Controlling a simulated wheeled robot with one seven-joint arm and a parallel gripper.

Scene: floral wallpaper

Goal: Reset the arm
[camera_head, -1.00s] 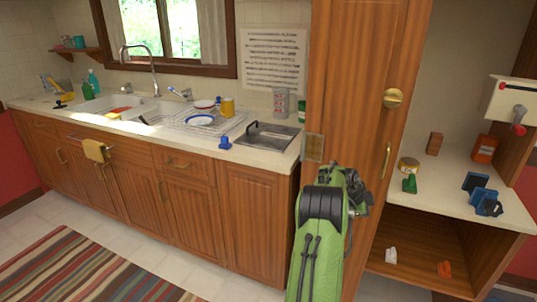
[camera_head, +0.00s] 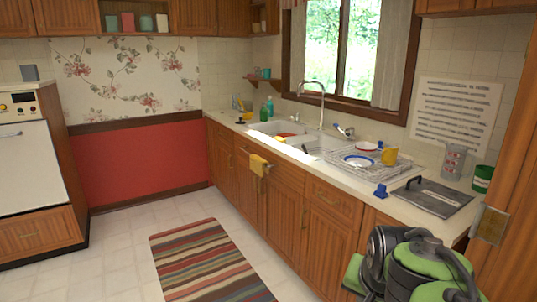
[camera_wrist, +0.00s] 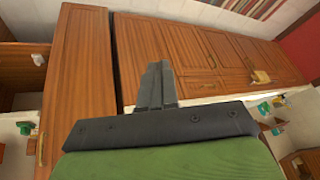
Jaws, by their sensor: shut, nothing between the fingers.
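My gripper (camera_wrist: 156,86) shows in the wrist view with its dark fingers together and nothing between them. It points toward the wooden cabinet fronts (camera_wrist: 200,55), which appear sideways in that view, and touches nothing that I can see. In the head view my green and black arm (camera_head: 425,262) is folded at the lower right, in front of the counter's near end. The gripper's fingers cannot be made out in the head view.
A counter (camera_head: 330,177) with sink, dish rack (camera_head: 375,160) and metal tray (camera_head: 432,197) runs along the right. A tall wooden cabinet (camera_head: 510,240) stands at the right edge. A striped rug (camera_head: 205,262) lies on open floor. A stove (camera_head: 35,170) is at left.

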